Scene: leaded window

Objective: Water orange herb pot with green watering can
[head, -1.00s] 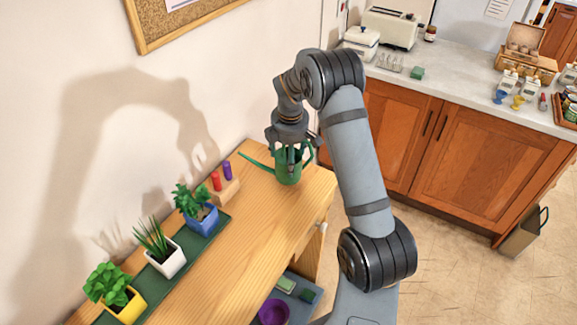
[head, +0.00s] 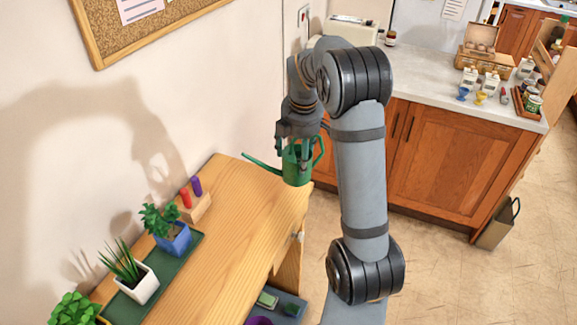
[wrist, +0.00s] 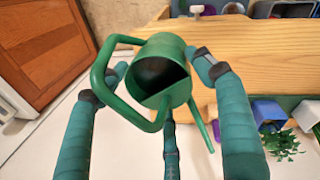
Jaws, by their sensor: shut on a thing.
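The green watering can (head: 298,170) is near the far right end of the wooden table, its thin spout pointing left. My gripper (head: 297,148) is shut on the can from above. In the wrist view the can (wrist: 160,62) sits between my gripper's fingers (wrist: 160,75), with its dark opening and looped handle showing. I cannot tell whether its base touches the table. A blue pot with a leafy herb (head: 175,240) and a white pot with spiky leaves (head: 138,285) stand on a green mat. A leafy plant (head: 72,310) shows at the bottom left; its pot is mostly cut off. No clearly orange pot shows.
A small wooden block with red and purple pegs (head: 192,205) stands between the can and the blue pot. The wooden table (head: 235,265) is clear in front of the pots. A shelf below holds a purple bowl (head: 260,321). A counter (head: 430,82) stands behind.

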